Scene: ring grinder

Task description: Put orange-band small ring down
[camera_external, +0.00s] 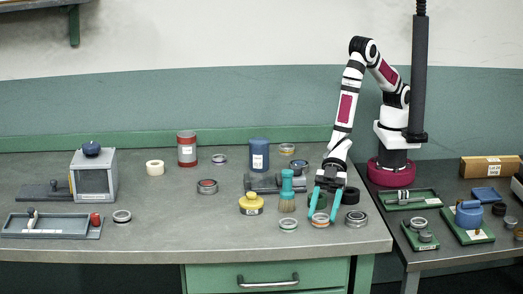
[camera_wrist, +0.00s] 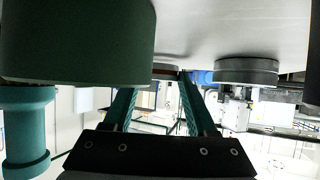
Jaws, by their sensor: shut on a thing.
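The orange-band small ring (camera_external: 320,219) is at the fingertips of my gripper (camera_external: 322,216), near the front of the grey workbench. My gripper points down with its teal fingers shut on the ring. In the wrist view the fingers (camera_wrist: 160,78) reach to a thin ring edge (camera_wrist: 166,71) at the pale bench surface, which appears at the top. The ring is at or very close to the bench top; I cannot tell whether it touches. Most of the ring is hidden in the wrist view.
A silver ring (camera_external: 356,218) lies close on the right, and a green-band ring (camera_external: 288,225) on the left. A teal brush (camera_external: 287,192) stands left of my gripper. Dark rings (camera_external: 351,195) sit behind. The bench's front edge is near.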

